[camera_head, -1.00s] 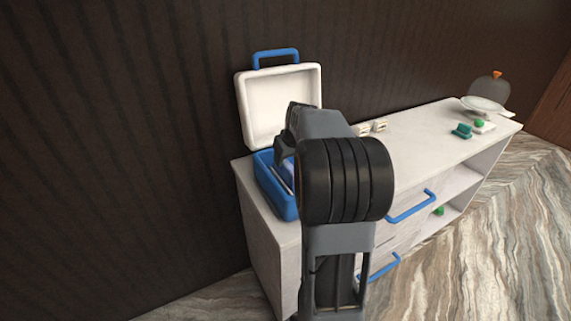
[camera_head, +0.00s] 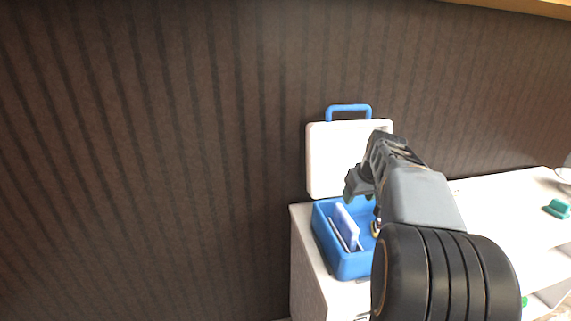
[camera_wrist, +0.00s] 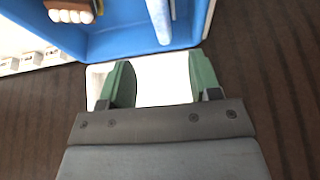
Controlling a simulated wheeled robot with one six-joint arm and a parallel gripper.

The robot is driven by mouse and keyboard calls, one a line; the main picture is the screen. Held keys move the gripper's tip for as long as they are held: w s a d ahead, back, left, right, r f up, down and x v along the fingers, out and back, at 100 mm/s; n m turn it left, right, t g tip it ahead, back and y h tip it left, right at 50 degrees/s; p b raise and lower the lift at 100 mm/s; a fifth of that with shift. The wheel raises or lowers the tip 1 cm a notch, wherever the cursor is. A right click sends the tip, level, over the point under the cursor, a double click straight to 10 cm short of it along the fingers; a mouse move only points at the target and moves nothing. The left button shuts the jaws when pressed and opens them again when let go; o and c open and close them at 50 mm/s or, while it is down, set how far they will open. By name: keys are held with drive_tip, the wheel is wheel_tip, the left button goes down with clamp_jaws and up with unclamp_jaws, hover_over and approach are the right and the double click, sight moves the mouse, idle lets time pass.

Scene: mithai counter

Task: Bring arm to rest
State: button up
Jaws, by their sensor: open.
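My gripper (camera_wrist: 161,85) shows in the wrist view with its two green-padded fingers apart and nothing between them. In the head view my arm reaches toward the open blue box, and the gripper's end (camera_head: 359,183) is small and partly hidden by the arm. The blue box (camera_head: 352,267) sits on the left end of the white counter with its white lid (camera_head: 330,160) raised. A pale blue slab (camera_head: 347,227) stands tilted inside it. The box's blue interior (camera_wrist: 112,42) also lies just beyond the fingers in the wrist view.
The white counter (camera_head: 508,195) runs to the right, with a teal object (camera_head: 557,208) at its far right. A dark striped wall (camera_head: 150,150) stands behind and left. The space left of the counter is free.

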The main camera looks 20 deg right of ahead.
drive_tip(key=f, duration=0.1)
drive_tip(key=s+f+m, duration=0.1)
drive_tip(key=f+m, duration=0.1)
drive_tip(key=shift+s+a+f+g, duration=0.1)
drive_tip(key=shift+s+a+g, duration=0.15)
drive_tip(key=shift+g, duration=0.15)
drive_tip(key=s+a+f+n+p, duration=0.1)
drive_tip(key=s+a+n+p, duration=0.1)
drive_tip(key=s+a, duration=0.4)
drive_tip(key=s+a+f+n+p, duration=0.1)
drive_tip(key=s+a, duration=0.6)
drive_tip(key=a, duration=0.9)
drive_tip(key=shift+a+f+n+y+p, duration=0.3)
drive_tip(key=shift+n+p, duration=0.1)
drive_tip(key=shift+p, duration=0.35)
